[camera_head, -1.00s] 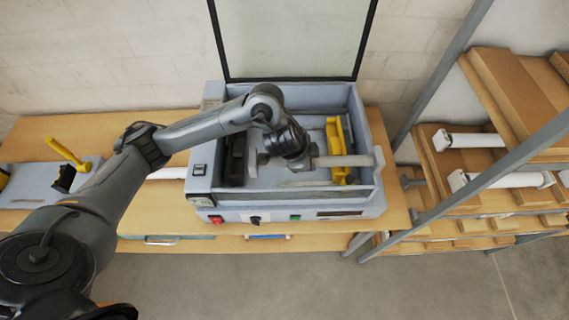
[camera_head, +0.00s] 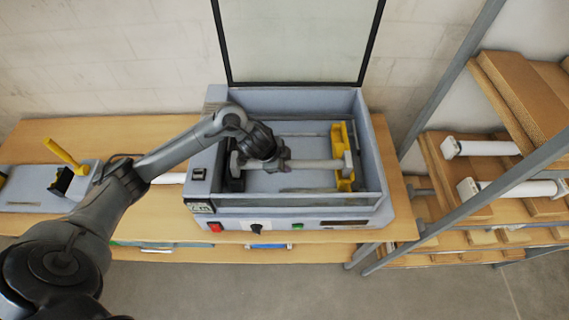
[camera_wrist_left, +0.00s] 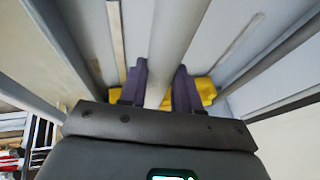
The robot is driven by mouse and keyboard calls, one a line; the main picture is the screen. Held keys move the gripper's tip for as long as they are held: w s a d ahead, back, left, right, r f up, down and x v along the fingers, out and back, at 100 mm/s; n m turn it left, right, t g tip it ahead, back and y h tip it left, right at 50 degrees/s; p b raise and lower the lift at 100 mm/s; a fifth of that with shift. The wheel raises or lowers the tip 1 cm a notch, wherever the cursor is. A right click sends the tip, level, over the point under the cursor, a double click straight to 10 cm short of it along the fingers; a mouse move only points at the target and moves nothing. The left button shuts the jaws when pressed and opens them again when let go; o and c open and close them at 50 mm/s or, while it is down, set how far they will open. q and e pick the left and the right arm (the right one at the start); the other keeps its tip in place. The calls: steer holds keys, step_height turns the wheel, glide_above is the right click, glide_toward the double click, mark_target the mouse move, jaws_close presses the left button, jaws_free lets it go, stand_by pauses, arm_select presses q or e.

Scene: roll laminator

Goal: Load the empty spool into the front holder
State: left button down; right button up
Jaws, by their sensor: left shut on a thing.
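The empty spool (camera_head: 312,164) is a pale grey tube with a flange at each end. It lies left to right within the outline of the open laminator (camera_head: 372,135). My left gripper (camera_head: 277,160) is shut around its tube, left of the middle. In the left wrist view, the two dark fingers (camera_wrist_left: 160,88) straddle the tube (camera_wrist_left: 178,35). The spool's right flange (camera_head: 348,164) overlaps the yellow holder bracket (camera_head: 342,137). The left flange is near the dark holder (camera_head: 234,178), partly behind my wrist. I cannot tell if either end is seated. My right gripper is not in view.
The laminator's clear lid (camera_head: 298,40) stands open at the back. A rack (camera_head: 470,190) with white-ended rolls stands close on the right. A grey device with a yellow lever (camera_head: 65,155) sits on the table (camera_head: 130,128) at left.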

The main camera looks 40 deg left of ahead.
arm_select(q)
steer(key=shift+f, duration=0.4)
steer(key=shift+f, duration=0.6)
steer(key=c, duration=0.8)
jaws_free()
